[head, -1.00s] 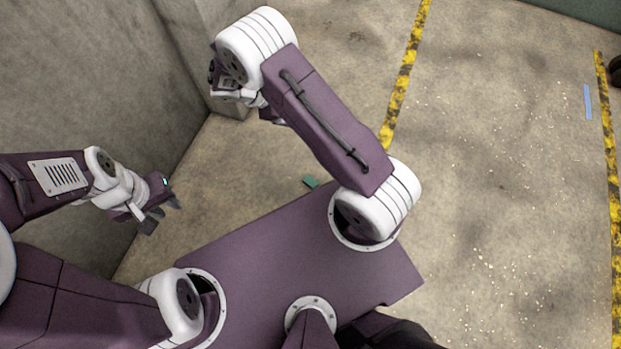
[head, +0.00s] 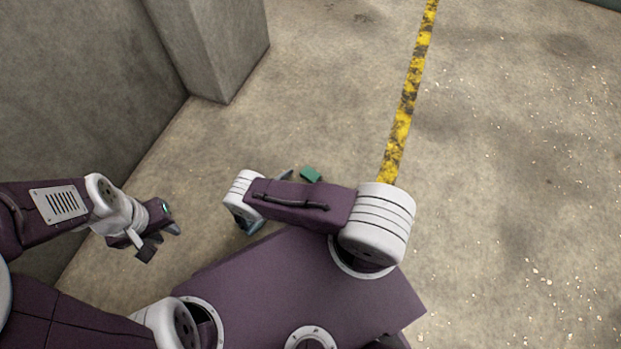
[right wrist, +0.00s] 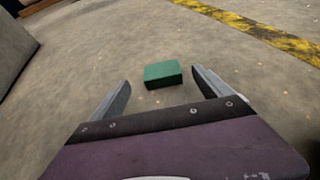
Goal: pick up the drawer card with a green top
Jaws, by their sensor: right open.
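A small green-topped block, which fits the drawer card (head: 311,174), lies on the concrete floor just beyond my right arm. In the right wrist view the green card (right wrist: 163,74) lies ahead, between the lines of the two fingers and just past their tips. My right gripper (right wrist: 161,80) is open and empty, pointing at it. In the head view my right forearm hides most of that gripper. My left gripper (head: 162,240) is open and empty at the left, well away from the card.
A grey concrete wall (head: 80,80) and pillar (head: 210,50) stand at the upper left. A worn yellow-black floor stripe (head: 405,105) runs to the right of the card. The floor around the card is clear.

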